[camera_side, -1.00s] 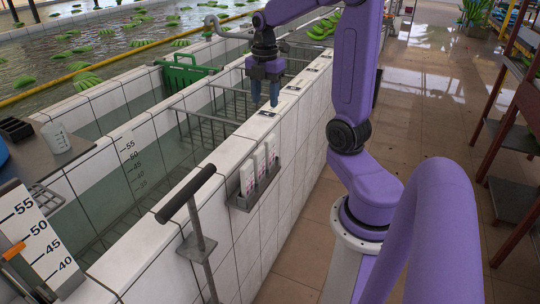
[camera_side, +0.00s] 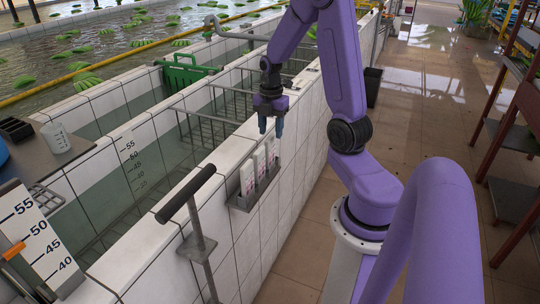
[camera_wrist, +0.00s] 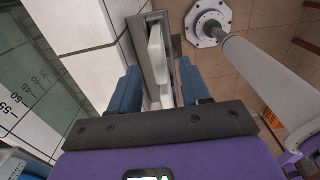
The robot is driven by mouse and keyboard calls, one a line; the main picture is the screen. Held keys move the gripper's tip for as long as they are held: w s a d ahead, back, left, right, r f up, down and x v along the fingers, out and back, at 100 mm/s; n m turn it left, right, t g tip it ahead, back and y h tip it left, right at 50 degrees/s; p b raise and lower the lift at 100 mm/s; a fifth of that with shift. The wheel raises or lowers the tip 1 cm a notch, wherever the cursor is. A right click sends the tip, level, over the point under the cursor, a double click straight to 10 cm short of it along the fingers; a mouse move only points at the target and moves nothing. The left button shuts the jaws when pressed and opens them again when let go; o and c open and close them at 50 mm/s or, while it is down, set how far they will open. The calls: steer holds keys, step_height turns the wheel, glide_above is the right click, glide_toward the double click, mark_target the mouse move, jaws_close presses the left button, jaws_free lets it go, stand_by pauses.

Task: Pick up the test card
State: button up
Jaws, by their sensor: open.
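White test cards (camera_side: 259,164) with pinkish markings stand upright, side by side, in a grey rack (camera_side: 243,203) on the outer face of the tiled wall. My gripper (camera_side: 271,130) is open and empty, its blue fingers pointing down just above the far end of the rack. In the wrist view the fingers of my gripper (camera_wrist: 160,90) are spread to either side of the rack line, with a white card (camera_wrist: 157,52) showing edge-on ahead between them. I cannot tell which card is nearest the fingers, and no contact is visible.
The white tiled wall top (camera_side: 225,150) runs beside the rack, with a water basin to its left. A black-handled post (camera_side: 187,192) stands at the near end. A green rack (camera_side: 183,70) sits farther back.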

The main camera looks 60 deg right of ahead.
mark_target(270, 137)
steer(key=shift+w+a+f, duration=0.1)
steer(key=shift+f, duration=2.7)
jaws_close()
